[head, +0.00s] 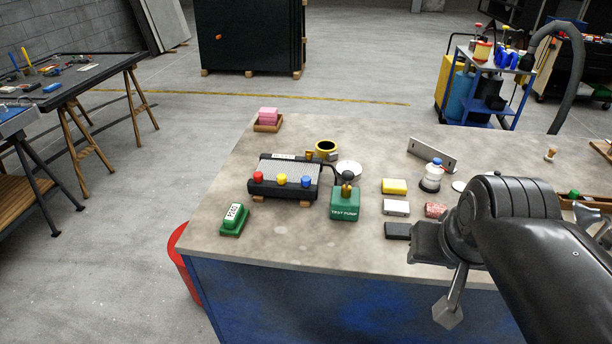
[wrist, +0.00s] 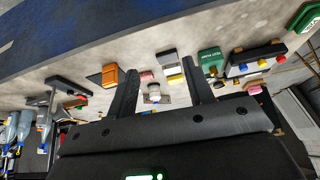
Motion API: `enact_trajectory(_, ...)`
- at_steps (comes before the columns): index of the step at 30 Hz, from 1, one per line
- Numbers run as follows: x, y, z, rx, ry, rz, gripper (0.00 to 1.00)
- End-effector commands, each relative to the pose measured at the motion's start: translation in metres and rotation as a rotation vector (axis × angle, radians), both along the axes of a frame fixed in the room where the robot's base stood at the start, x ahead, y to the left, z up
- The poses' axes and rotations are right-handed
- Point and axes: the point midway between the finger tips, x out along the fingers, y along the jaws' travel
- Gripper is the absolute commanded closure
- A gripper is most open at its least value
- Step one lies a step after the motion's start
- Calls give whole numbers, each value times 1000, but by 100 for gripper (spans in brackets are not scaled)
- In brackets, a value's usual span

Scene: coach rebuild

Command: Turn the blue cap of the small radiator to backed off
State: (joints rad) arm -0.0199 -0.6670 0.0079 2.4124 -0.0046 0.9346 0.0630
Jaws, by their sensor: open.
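The small radiator (head: 288,168) lies on the bench, a grey finned core with dark end tanks, resting on wooden blocks. Along its front tank are a red cap (head: 258,176), a yellow cap (head: 281,179) and the blue cap (head: 306,181), which is rightmost. In the wrist view, upside down, the radiator is at the right and its blue cap (wrist: 243,67) is nearest the fingers. My gripper (wrist: 159,67) is open and empty, its two dark fingers apart, well away from the cap. In the head view my arm is at the right, clear of the radiator.
A green test pump (head: 344,203) stands close at the radiator's right, with a hose behind. A green block (head: 234,219) is at front left. A yellow block (head: 394,186), a white bottle (head: 431,177) and a metal bracket (head: 432,154) lie farther right. Bare bench shows before the radiator.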

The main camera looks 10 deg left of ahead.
Motion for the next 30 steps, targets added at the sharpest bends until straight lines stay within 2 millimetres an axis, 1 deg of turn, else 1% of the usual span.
enact_trajectory(1,14,4,9,7,17,-10,52)
enact_trajectory(6,61,23,35,37,73,-65,52)
enact_trajectory(10,98,40,49,56,116,-109,52)
enact_trajectory(15,148,66,59,77,172,-166,52)
enact_trajectory(19,185,89,61,92,213,-214,52)
enact_trajectory(23,220,114,58,104,255,-263,52)
enact_trajectory(26,247,136,52,111,287,-300,52)
enact_trajectory(30,281,165,38,118,331,-358,52)
